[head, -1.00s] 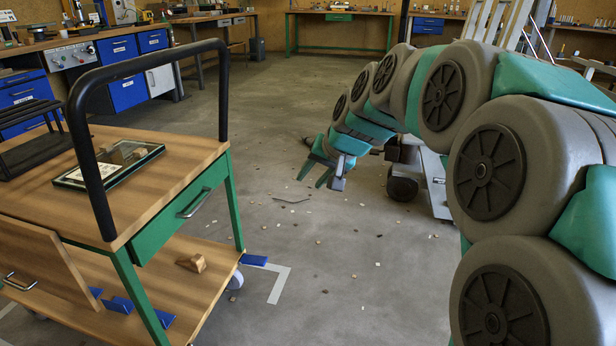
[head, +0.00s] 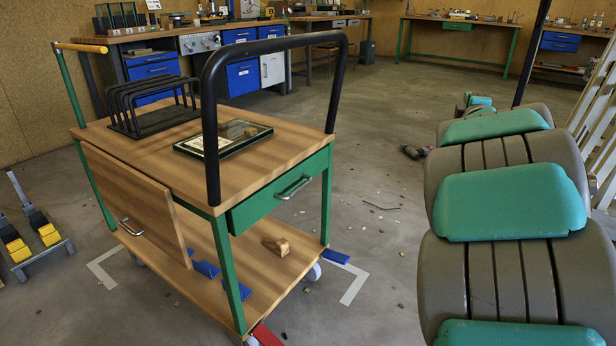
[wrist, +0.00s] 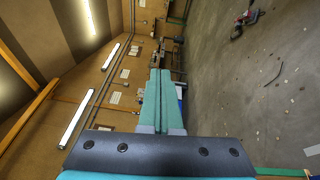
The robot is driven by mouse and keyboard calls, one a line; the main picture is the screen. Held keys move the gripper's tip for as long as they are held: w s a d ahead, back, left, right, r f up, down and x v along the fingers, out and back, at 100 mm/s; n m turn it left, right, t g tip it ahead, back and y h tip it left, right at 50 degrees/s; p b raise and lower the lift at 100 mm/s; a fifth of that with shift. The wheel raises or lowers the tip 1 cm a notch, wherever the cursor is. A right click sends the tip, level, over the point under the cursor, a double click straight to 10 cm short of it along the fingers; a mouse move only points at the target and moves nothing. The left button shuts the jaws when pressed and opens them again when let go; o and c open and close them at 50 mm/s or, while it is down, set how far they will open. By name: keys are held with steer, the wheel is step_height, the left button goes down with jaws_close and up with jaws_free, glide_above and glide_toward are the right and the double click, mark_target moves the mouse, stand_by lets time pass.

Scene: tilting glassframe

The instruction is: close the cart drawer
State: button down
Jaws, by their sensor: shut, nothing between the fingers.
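The cart (head: 180,205) stands left of centre in the head view, with a wooden top and green legs. Its green drawer front (head: 262,204) with a silver handle (head: 293,187) is on the side at the right, under the top. The front looks nearly flush with the frame; I cannot tell whether a small gap is left. My gripper (wrist: 160,75) shows in the wrist view, teal fingers together and empty, apart from the cart.
On the cart top are a black rack (head: 150,108) and a glass-topped frame (head: 222,138). A black push handle (head: 211,130) rises above the drawer. A wooden panel (head: 135,205) hangs on the cart's left side. Small debris litters the floor right of the cart. Workbenches line the back.

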steer(key=w+a+f+n+t+y, duration=0.2)
steer(key=w+a+n+y, duration=0.15)
steer(key=a+n, duration=0.4)
steer(key=n+g+y+b, duration=0.2)
steer(key=n+g+y, duration=0.7)
steer(key=n+y, duration=1.15)
glide_toward(298, 170)
steer(key=w+a+r+n+h, duration=0.1)
steer(key=a, duration=0.1)
steer(key=w+a+r+n+h, duration=0.1)
steer(key=a, duration=0.1)
steer(key=w+a+n+h, duration=0.1)
steer(key=shift+a+r+n+h+p, duration=0.3)
steer(key=shift+a+r+n, duration=0.1)
